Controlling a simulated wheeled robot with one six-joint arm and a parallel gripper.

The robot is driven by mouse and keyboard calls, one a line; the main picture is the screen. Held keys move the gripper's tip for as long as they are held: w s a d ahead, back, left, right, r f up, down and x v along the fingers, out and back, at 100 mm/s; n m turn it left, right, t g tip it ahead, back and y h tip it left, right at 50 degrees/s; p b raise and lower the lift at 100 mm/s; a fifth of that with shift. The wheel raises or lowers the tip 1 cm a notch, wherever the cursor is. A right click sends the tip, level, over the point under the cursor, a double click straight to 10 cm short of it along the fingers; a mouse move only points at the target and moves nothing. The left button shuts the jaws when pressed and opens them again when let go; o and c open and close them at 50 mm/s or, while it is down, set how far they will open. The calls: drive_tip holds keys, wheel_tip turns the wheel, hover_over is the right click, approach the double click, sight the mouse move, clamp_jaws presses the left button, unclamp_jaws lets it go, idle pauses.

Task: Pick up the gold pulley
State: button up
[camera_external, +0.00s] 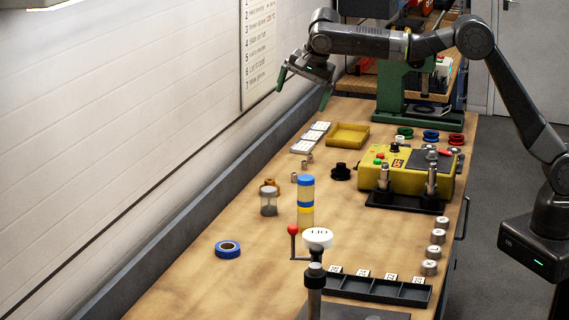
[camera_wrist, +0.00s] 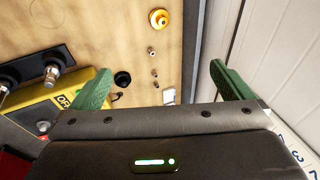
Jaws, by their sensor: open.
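My gripper (camera_external: 303,93) is raised over the far part of the bench by the wall, well away from the pulley. Its green fingers are spread wide and empty, and they also show in the wrist view (camera_wrist: 162,84).
A black pulley (camera_external: 340,172) and small metal pieces (camera_external: 304,165) lie beyond the gold one. A yellow control box (camera_external: 405,180) is to the right. The wall (camera_external: 110,120) bounds the left.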

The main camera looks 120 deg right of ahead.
drive_tip(key=c, duration=0.5)
drive_tip(key=n+t+h+b, duration=0.1)
drive_tip(key=n+b, duration=0.7)
drive_tip(key=n, duration=0.6)
approach(270, 180)
drive_tip(key=p+x, duration=0.2)
drive_tip(key=x, duration=0.3)
drive_tip(key=shift+s+a+f, duration=0.1)
drive_tip(key=shift+a, duration=0.05)
drive_tip(key=shift+p+x, duration=1.25)
drive_tip(key=shift+x, duration=1.35)
